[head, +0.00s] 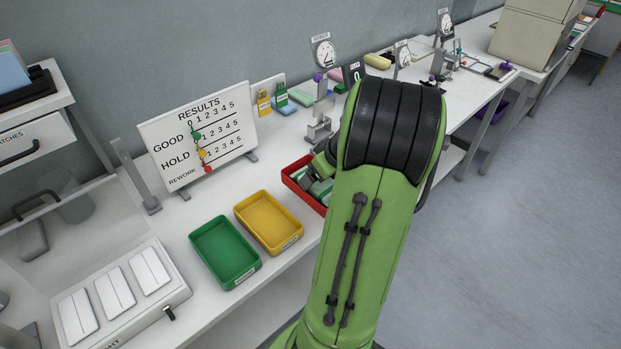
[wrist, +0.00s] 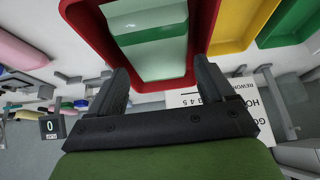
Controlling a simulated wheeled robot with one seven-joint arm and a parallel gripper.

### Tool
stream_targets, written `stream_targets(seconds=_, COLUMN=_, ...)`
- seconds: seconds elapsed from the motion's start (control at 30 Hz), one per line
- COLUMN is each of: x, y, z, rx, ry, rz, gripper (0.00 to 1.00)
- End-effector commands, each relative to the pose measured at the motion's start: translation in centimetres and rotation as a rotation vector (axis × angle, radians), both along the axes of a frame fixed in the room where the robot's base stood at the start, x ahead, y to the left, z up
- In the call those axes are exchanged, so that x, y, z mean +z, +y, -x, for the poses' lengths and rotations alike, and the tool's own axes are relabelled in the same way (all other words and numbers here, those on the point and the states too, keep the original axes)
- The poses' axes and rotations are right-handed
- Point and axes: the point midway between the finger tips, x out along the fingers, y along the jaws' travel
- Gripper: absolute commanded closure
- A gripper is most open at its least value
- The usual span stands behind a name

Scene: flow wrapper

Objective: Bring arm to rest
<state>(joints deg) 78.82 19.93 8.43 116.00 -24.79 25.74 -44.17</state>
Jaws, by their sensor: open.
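My green arm (head: 370,220) reaches over the bench in the head view and hides part of what lies behind it. In the wrist view my gripper (wrist: 160,82) is open, its two dark fingers apart. A red tray (wrist: 205,35) lies in front of the fingers, with a green and pale wrapped pack (wrist: 150,35) inside it. The pack is in line with the gap between the fingers; I cannot tell whether they touch it. In the head view the red tray (head: 291,177) is partly hidden by my arm.
A yellow tray (head: 268,222) and a green tray (head: 225,251) stand left of the red one. A results board (head: 200,140) stands behind them. Dial gauges (head: 323,52) and fixtures line the back of the bench. Open floor (head: 540,200) lies to the right.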

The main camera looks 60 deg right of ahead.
Motion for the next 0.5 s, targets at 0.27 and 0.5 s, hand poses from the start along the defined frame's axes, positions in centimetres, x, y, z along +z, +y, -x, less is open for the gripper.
stream_targets(seconds=0.27, x=5.2, y=0.6, z=2.8, rx=-0.001, ry=-0.002, rz=0.002, gripper=0.0)
stream_targets(seconds=0.5, x=5.6, y=0.7, z=3.1, rx=0.0, ry=-0.001, rz=0.0, gripper=0.0)
